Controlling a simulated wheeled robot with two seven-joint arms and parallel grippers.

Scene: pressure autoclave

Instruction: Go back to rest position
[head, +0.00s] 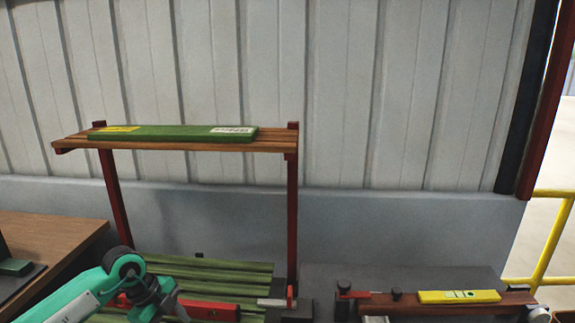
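My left arm, teal with a dark grey wrist, comes in at the lower left. Its gripper (172,303) is small and dark, in front of a rack of green slats (222,270) and close to a red bar-shaped object (212,311) there. Whether its fingers are open or shut, or hold anything, is not clear. I cannot tell whether it touches the rack. My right gripper is not in view.
A wooden shelf (180,146) on red posts stands above the slats and carries a green board (185,133). A brown table (45,243) is at the left. A yellow level-like bar (458,296) lies at the lower right. A yellow railing (550,238) is at the right edge.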

